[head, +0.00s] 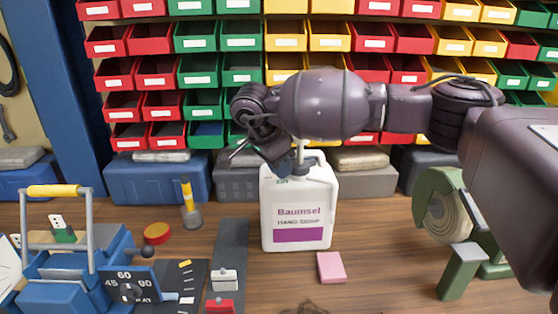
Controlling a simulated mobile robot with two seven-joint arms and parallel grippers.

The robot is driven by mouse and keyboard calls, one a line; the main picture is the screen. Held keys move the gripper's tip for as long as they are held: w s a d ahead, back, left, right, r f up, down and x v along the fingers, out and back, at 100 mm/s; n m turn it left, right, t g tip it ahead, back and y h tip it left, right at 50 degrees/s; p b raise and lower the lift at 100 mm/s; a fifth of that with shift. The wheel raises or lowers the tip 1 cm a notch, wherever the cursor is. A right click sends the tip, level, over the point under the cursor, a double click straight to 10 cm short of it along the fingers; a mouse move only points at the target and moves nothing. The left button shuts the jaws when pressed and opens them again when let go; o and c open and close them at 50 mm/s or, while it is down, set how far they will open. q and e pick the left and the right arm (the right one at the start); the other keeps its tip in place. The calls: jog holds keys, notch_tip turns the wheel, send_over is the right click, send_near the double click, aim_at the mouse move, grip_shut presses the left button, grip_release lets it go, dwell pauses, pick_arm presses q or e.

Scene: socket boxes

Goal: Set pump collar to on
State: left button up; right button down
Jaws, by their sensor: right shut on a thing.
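A white Baumsel hand soap jug (325,197) stands upright on the bench, with a white pump stem (300,152) rising from its top. The pump collar at the base of the stem is mostly hidden by my right gripper. My right gripper (279,165) reaches down over the jug's top from above and is shut at the collar, just left of the stem. I cannot read the collar's setting. My left gripper is not in view.
A pink block (331,267) lies right of the jug's foot. Rows of coloured bins (203,71) fill the back.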

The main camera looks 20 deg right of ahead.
jog(key=s+n, duration=0.1)
jog(key=n, duration=0.1)
jog(key=n+t+p, duration=0.1)
jog(key=n, duration=0.1)
jog(key=shift+s+d+r+y, duration=0.15)
jog(key=shift+s+d+y, duration=0.15)
jog(key=shift+s+d, duration=0.1)
jog(key=shift+s+d+n+t+p, duration=0.3)
jog(key=shift+n+t, duration=0.2)
jog(key=shift+n, duration=0.5)
jog(key=shift+y, duration=0.3)
jog(key=c, duration=1.2)
grip_release()
jog(key=shift+s, duration=0.1)
jog(key=shift+o, duration=0.2)
jog(key=v, duration=1)
jog(key=shift+r+p, duration=0.3)
jog(key=shift+p, duration=0.05)
